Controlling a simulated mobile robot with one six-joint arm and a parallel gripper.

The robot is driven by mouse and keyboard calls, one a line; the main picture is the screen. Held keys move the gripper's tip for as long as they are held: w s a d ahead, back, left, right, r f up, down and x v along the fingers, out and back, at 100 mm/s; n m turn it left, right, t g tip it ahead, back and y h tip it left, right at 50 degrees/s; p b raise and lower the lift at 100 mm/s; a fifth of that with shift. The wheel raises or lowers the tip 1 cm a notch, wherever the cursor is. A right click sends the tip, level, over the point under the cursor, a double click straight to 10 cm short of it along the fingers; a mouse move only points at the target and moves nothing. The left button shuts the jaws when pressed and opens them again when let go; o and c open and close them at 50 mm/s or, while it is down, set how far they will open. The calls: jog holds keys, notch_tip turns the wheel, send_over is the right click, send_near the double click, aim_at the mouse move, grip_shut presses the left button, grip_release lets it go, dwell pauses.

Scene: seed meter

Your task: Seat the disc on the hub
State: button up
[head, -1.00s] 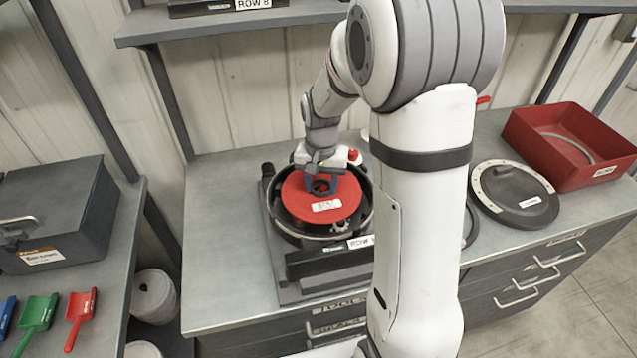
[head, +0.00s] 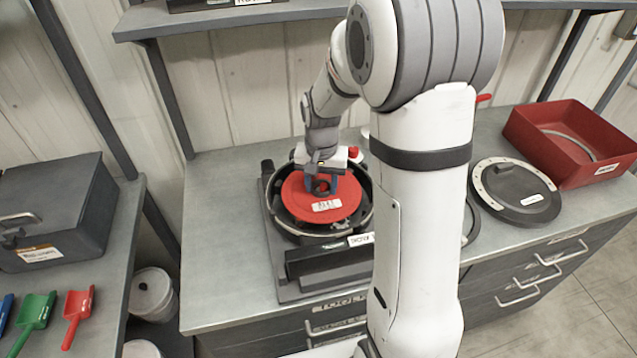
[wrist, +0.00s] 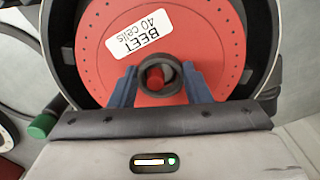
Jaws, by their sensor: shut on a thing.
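The red disc (head: 322,208) carries a white label that reads "BEET 40 cells" in the wrist view (wrist: 205,30). A dark raised collar (wrist: 171,66) surrounds its centre hole. My gripper (head: 320,185) is shut on this collar, with one blue finger on each side in the wrist view (wrist: 160,85). The disc lies over the round black meter housing (head: 296,232), within its rim in the head view. A red post, seemingly the hub (wrist: 155,79), shows inside the collar, off centre. I cannot tell whether the disc touches the hub's seat.
A round dark lid (head: 515,195) and a red bin (head: 560,165) stand on the bench at right. A grey case (head: 55,215) and coloured scoops (head: 78,308) are on the left bench. A shelf (head: 230,22) runs above. The bench left of the housing (head: 220,230) is clear.

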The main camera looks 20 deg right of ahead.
jog(key=shift+f+b, duration=1)
jog(key=shift+f, duration=0.05)
dwell(1.8)
dwell(0.3)
jog(key=o, duration=1.1)
jog(key=shift+c, duration=0.2)
jog(key=c, duration=0.3)
jog(key=shift+c, duration=0.2)
jog(key=shift+c, duration=1.3)
jog(key=shift+o, duration=1.3)
